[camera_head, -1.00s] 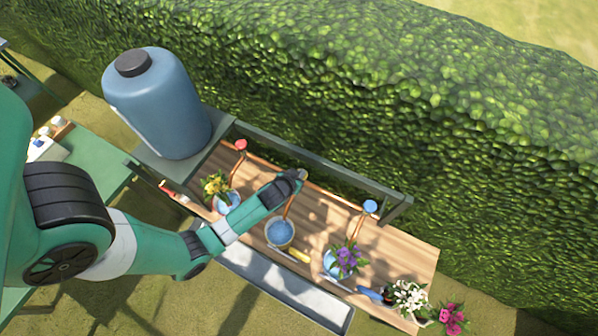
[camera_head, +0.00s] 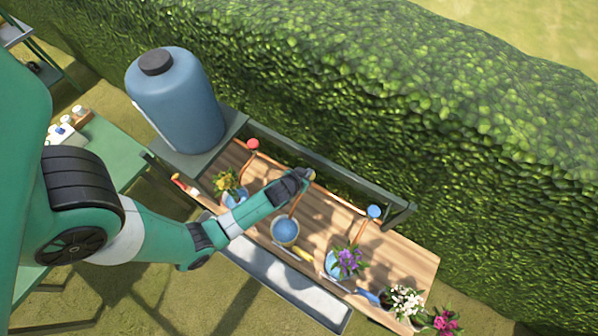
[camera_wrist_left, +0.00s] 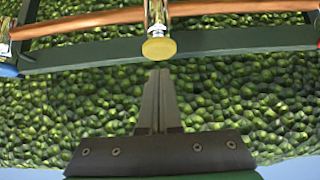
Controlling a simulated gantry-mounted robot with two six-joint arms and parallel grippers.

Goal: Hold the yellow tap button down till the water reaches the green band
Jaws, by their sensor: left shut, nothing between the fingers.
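The yellow tap button (camera_wrist_left: 159,48) is the round knob at the end of a metal tap in the left wrist view. In the head view it is mostly hidden by my left gripper (camera_head: 303,175). That gripper is shut and empty. Its fingertips (camera_wrist_left: 160,72) line up with the button and appear just short of it or touching; I cannot tell which. A pale round pot (camera_head: 285,231) with blue water inside stands on the bench below the middle tap. I cannot make out a green band on it.
A red tap button (camera_head: 253,144) and a blue one (camera_head: 374,211) sit on either side along the copper pipe. A blue tank (camera_head: 178,103) stands at the left end. A hedge rises behind.

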